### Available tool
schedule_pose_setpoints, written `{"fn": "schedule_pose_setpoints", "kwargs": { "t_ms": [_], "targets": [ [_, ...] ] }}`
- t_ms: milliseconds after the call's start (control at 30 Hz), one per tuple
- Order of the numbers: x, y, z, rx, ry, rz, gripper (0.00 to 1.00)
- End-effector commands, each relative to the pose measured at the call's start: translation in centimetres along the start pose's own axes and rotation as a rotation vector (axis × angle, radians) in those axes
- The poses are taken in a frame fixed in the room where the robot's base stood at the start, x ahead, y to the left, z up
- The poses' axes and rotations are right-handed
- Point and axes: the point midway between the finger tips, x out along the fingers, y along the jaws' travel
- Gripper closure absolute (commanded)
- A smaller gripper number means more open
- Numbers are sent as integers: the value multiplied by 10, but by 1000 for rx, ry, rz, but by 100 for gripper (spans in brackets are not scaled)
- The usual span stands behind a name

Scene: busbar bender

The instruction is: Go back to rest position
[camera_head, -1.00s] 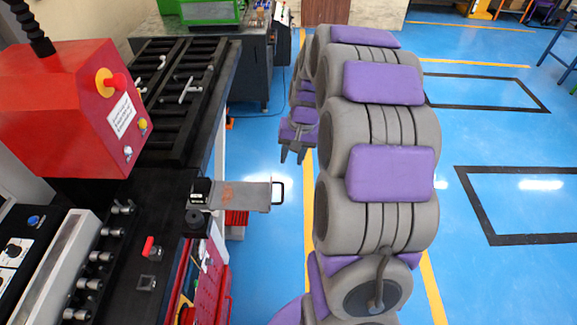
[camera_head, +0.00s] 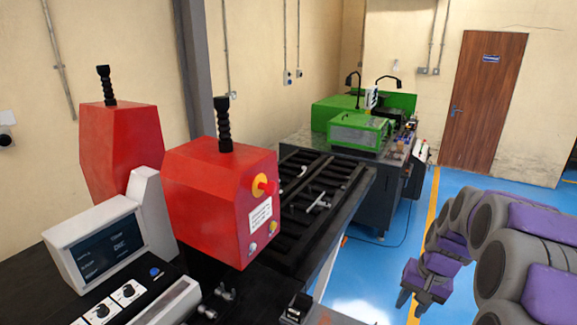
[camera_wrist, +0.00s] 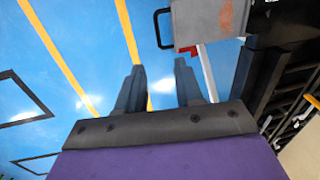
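My gripper (camera_wrist: 160,78) shows in the wrist view with its two dark fingers apart and nothing between them. Past the fingers is blue floor. In the head view my gripper (camera_head: 416,299) hangs at the lower right, to the right of the bender's bench, with its fingers pointing down and clear of the bench. The busbar bender has a red housing (camera_head: 205,200) with a yellow-and-red button and a black slotted bed (camera_head: 318,185). A grey plate with a black handle (camera_wrist: 206,22) shows at the top of the wrist view, apart from the fingers.
A control panel with a screen (camera_head: 103,257) stands at the lower left. A green machine (camera_head: 360,132) is on a dark bench behind the bender. A brown door (camera_head: 483,100) is in the far wall. Blue floor (camera_head: 462,183) with yellow lines is open to the right of the benches.

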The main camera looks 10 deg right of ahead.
Motion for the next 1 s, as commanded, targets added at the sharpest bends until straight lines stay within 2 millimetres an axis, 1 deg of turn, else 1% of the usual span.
{"fn": "schedule_pose_setpoints", "kwargs": {
  "t_ms": [67, 167, 200, 233, 333, 433, 500, 567, 600, 700, 800, 900, 1000],
  "targets": [
    [-2, -13, 19, -39, -14, 9, 64],
    [-8, -32, 55, -106, -33, 27, 64],
    [-9, -38, 72, -136, -44, 37, 64],
    [-10, -43, 85, -159, -52, 44, 64],
    [-13, -54, 127, -231, -77, 67, 64],
    [-14, -58, 167, -299, -101, 91, 64],
    [-13, -58, 196, -346, -121, 111, 64],
    [-13, -55, 219, -385, -133, 127, 64],
    [-12, -53, 236, -411, -143, 139, 64],
    [-10, -43, 270, -469, -161, 164, 64],
    [-6, -32, 297, -517, -176, 186, 64],
    [-3, -23, 316, -550, -186, 203, 64],
    [-1, -18, 328, -569, -194, 213, 64]
  ]
}}
